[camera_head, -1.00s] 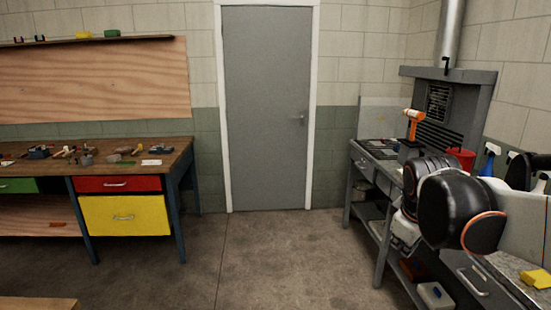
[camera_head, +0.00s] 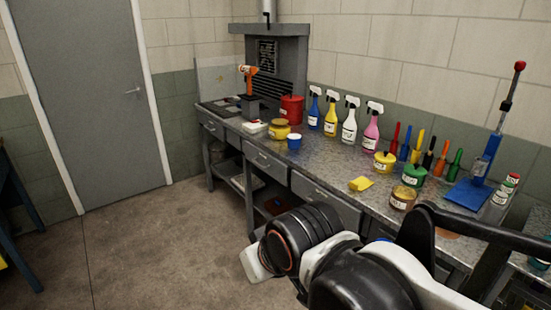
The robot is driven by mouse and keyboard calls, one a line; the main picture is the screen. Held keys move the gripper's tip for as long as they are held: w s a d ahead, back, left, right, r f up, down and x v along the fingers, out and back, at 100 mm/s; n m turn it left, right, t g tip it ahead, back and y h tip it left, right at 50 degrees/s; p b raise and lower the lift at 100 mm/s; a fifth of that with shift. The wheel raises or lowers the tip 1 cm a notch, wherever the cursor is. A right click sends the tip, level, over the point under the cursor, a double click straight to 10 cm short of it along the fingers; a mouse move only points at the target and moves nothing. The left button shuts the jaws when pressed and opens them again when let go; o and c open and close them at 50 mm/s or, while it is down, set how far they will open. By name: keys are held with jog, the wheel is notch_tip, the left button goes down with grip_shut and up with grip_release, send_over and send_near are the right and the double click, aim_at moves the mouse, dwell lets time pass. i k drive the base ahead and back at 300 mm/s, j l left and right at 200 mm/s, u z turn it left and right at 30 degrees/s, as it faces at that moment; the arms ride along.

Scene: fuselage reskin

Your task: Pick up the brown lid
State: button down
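A low brown jar (camera_head: 403,197) stands on the workbench in the head view, in front of a green pot. A flat orange-brown patch (camera_head: 446,233) shows on the bench to its right, partly covered by my arm. It may be the brown lid, but I cannot tell for sure. My arm crosses the lower right of the view. My gripper's fingers do not show.
The grey workbench (camera_head: 335,168) runs along the right wall. The floor (camera_head: 160,240) at left is clear.

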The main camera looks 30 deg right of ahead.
aim_at(445, 233)
jog(key=l+z, duration=0.1)
jog(key=z, duration=1.75)
